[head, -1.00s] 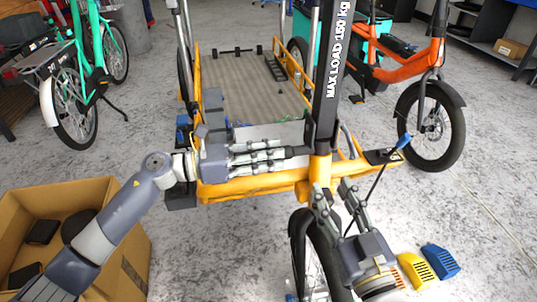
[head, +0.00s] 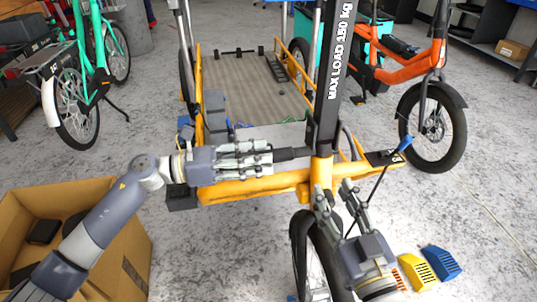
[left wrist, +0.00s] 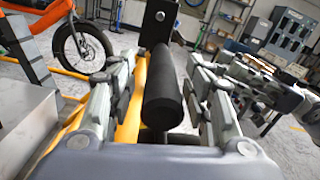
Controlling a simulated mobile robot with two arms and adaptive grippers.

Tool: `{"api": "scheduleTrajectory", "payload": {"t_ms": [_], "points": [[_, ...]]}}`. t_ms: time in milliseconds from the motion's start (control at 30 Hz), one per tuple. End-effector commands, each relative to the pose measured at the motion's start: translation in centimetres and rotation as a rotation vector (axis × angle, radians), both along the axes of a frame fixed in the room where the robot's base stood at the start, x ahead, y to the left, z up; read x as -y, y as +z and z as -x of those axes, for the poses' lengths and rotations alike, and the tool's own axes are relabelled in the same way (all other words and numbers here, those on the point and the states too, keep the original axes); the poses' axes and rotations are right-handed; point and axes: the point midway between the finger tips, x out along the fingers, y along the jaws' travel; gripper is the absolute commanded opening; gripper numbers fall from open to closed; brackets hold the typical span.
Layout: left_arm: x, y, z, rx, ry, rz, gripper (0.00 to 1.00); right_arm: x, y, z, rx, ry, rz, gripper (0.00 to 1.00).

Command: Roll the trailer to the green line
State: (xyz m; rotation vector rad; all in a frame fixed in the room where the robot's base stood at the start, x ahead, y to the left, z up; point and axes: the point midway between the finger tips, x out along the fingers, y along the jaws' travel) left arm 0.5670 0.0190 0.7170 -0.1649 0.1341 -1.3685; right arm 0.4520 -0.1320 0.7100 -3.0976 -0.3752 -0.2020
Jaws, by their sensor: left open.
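The trailer has a yellow frame (head: 255,187), a grey-brown deck (head: 262,103) and a black upright post marked "MAX LOAD 150 kg" (head: 327,85). A short black cylindrical grip (head: 292,154) juts left from the post; it also shows in the left wrist view (left wrist: 163,90). My left gripper (head: 272,154) is open, its fingers on either side of the grip's end with gaps visible. My right gripper (head: 335,190) has its fingers spread, low beside the post's yellow foot and above the front wheel (head: 305,252). Contact there is unclear. I see no green line.
A cardboard box (head: 133,255) with dark items stands at lower left. A green bike (head: 75,110) is at left, an orange bike (head: 410,55) at right. Yellow (head: 418,270) and blue (head: 442,262) pieces lie at lower right.

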Motion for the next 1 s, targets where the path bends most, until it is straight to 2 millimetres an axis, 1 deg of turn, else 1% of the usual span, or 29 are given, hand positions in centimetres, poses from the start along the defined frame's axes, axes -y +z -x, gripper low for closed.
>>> {"api": "scheduleTrajectory", "payload": {"t_ms": [33,200,300,400,500,600,1000], "points": [[-1.3,-0.1,0.1,-0.001,0.005,-0.002,0.46,0.0,0.0,0.0,0.0,0.0,0.0,0.4],[-4.9,-0.1,0.9,-0.001,0.005,-0.002,0.46,0.0,0.0,0.0,0.001,0.0,0.0,0.4],[-6.6,-0.1,1.2,0.0,0.004,-0.002,0.46,0.0,0.0,0.0,0.001,0.0,0.0,0.4],[-7.8,-0.1,1.5,-0.001,0.003,0.0,0.46,0.0,0.0,0.0,0.001,0.0,0.0,0.4],[-8.5,0.0,1.6,0.0,0.003,0.0,0.46,0.0,0.0,0.0,0.001,0.0,0.0,0.4],[-8.8,0.0,1.7,0.0,0.001,0.002,0.46,0.0,0.0,0.0,0.001,0.0,0.0,0.4],[-8.8,0.0,1.7,0.0,0.001,0.002,0.46,0.0,0.0,0.0,0.001,0.0,0.0,0.4]]}}
